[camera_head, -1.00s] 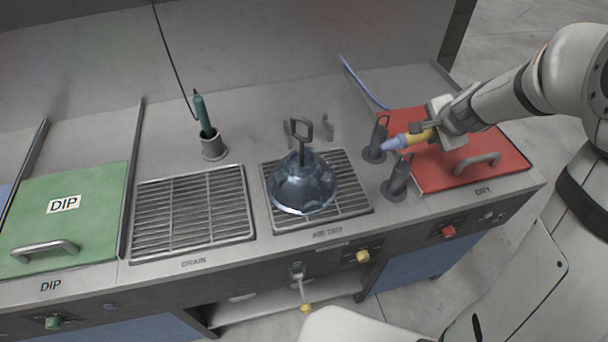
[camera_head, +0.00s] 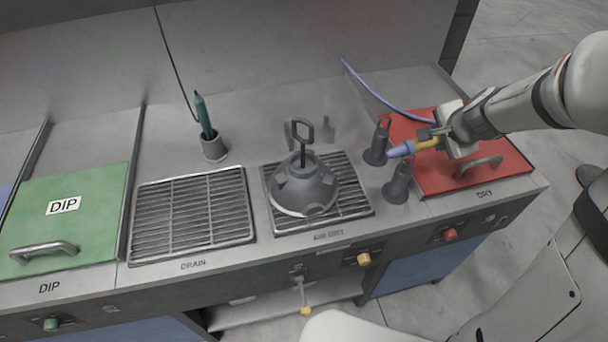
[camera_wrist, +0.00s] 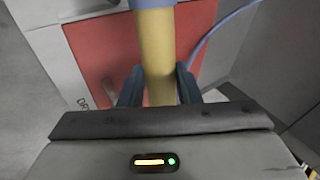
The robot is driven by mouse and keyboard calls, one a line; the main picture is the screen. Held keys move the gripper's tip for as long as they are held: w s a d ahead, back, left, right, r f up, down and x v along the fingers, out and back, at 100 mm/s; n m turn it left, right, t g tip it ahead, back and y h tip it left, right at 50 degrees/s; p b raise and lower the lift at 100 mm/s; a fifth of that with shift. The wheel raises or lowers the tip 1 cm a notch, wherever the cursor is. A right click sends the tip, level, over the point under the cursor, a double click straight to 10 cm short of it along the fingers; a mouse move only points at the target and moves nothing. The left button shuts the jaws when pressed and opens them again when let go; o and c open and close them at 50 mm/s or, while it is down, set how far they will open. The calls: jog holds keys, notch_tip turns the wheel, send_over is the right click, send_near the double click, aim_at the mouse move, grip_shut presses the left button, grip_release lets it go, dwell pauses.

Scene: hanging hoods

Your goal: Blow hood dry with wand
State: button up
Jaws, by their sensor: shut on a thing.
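The hood (camera_head: 304,188) is a dull grey dome with a dark loop handle on top. It sits upright on the AIR DRY grate (camera_head: 352,206). My gripper (camera_head: 438,136) is shut on the wand (camera_head: 424,143), which has a yellow grip and a blue nozzle. The nozzle points left toward the hood, well apart from it, above the gap between two dark posts. In the wrist view the yellow wand (camera_wrist: 156,55) stands between the two fingers (camera_wrist: 157,88). A blue hose (camera_head: 372,93) runs behind the red lid.
Two dark upright posts (camera_head: 378,143) (camera_head: 397,183) stand between the hood and the red DRY lid (camera_head: 436,180). At left are the empty DRAIN grate (camera_head: 193,213), a green tool in a grey holder (camera_head: 213,147), and the green DIP lid (camera_head: 95,190).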

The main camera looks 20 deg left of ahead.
jog(key=shift+r+p, duration=2.5)
jog(key=shift+r, duration=0.65)
jog(key=shift+f, duration=0.1)
